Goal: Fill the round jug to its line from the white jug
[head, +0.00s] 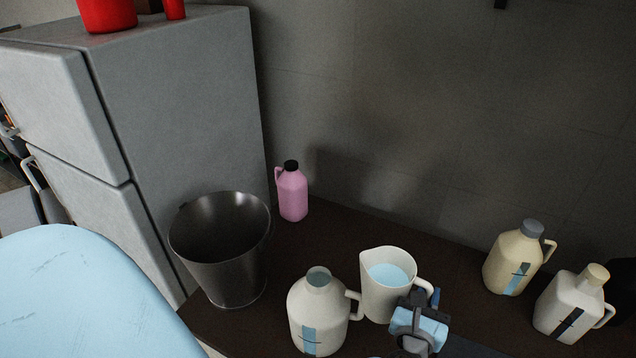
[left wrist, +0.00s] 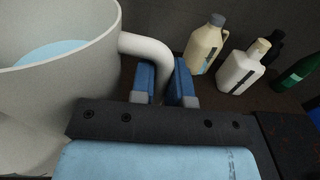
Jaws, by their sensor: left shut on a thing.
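The white jug (head: 382,298) is an open pitcher with light blue liquid (head: 390,274) inside. It looks about upright; whether it touches the counter I cannot tell. My left gripper (head: 424,302) is shut on its handle at the right side. In the left wrist view the handle (left wrist: 150,47) passes down between the blue fingers (left wrist: 165,88). The round jug (head: 335,310) is cream, with an open neck and a blue strip window (head: 309,341) with a dark mark. It stands just left of the white jug, its handle towards it. My right gripper is not in view.
A metal bucket (head: 215,262) and a capped pink bottle (head: 293,196) stand left on the dark counter (head: 350,222), beside a grey fridge (head: 190,110). Two capped cream jugs (head: 507,262) (head: 562,300) stand right. A green bottle (left wrist: 296,74) shows in the wrist view. The counter behind the white jug is clear.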

